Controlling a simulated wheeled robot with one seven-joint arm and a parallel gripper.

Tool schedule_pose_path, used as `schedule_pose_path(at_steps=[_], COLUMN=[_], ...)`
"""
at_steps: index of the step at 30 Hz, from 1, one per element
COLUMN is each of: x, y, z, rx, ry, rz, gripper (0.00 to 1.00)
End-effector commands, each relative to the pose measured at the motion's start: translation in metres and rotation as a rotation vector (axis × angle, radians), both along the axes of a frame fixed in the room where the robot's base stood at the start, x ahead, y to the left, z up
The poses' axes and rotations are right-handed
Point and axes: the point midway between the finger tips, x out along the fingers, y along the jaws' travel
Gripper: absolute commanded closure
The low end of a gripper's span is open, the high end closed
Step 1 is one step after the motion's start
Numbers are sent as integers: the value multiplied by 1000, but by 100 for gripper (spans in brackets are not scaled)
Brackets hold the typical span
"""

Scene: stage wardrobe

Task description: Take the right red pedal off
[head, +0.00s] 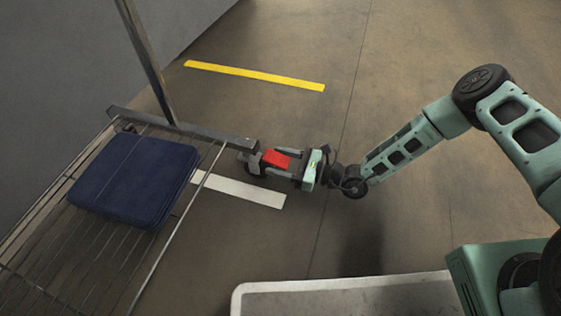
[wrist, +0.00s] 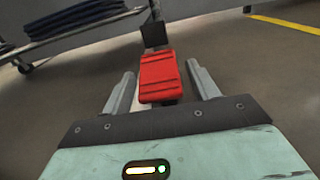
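The red pedal (head: 276,157) sits low at the near right corner of a wire rack trolley, beside a dark caster. In the wrist view the red pedal (wrist: 160,77) points toward me, and a dark block (wrist: 154,35) stands at its far end. My gripper (head: 279,163) reaches in from the right, low over the floor. In the wrist view my gripper (wrist: 160,69) has one finger on each side of the pedal, with a visible gap on both sides. It is open. The pedal's underside is hidden.
A folded dark blue cloth (head: 135,178) lies on the wire shelf (head: 92,254), whose grey end bar (head: 185,128) and upright post (head: 148,60) stand near the pedal. White (head: 240,189) and yellow (head: 254,75) strips mark the floor. The floor on the right is mostly clear.

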Motion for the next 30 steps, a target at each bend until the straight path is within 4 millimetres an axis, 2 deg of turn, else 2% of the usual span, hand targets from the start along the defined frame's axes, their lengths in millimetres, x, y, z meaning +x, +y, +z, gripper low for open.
schedule_pose_path(at_steps=[1, 4, 17, 30], x=[0, 0, -1, -2], y=[0, 0, 0, 0], z=[0, 0, 5, 14], rx=[0, 0, -36, -230], ry=[0, 0, 14, 84], rz=[0, 0, 0, 2], gripper=[55, 83, 83, 83])
